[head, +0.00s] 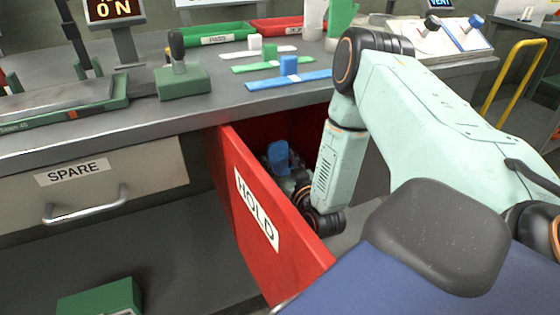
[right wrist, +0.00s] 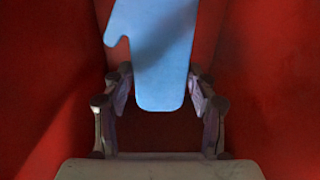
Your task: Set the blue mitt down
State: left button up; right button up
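The blue mitt (head: 278,155) shows in the head view inside the red drawer marked HOLD (head: 262,205). My right arm reaches down into this drawer, and my right gripper (head: 292,184) is partly hidden by the drawer front and its own wrist. In the right wrist view the mitt (right wrist: 160,60) lies between the two fingers of my right gripper (right wrist: 161,82), which close in on its two side edges. Red drawer walls surround them. Whether the mitt touches the drawer floor is hidden. My left gripper is not in view.
The grey counter (head: 130,130) runs above the open drawer. On it are a blue strip with a block (head: 305,80), a green strip (head: 250,68), a green-based lever (head: 182,80) and a standing green mitt (head: 341,20). A closed SPARE drawer (head: 140,172) is left.

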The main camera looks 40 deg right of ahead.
jog(key=o, duration=0.3)
jog(key=shift+r, duration=0.1)
jog(key=shift+s+r, duration=0.1)
jog(key=shift+r, duration=0.05)
jog(key=v, duration=1.2)
jog(key=shift+b, duration=0.45)
jog(key=shift+c, duration=0.5)
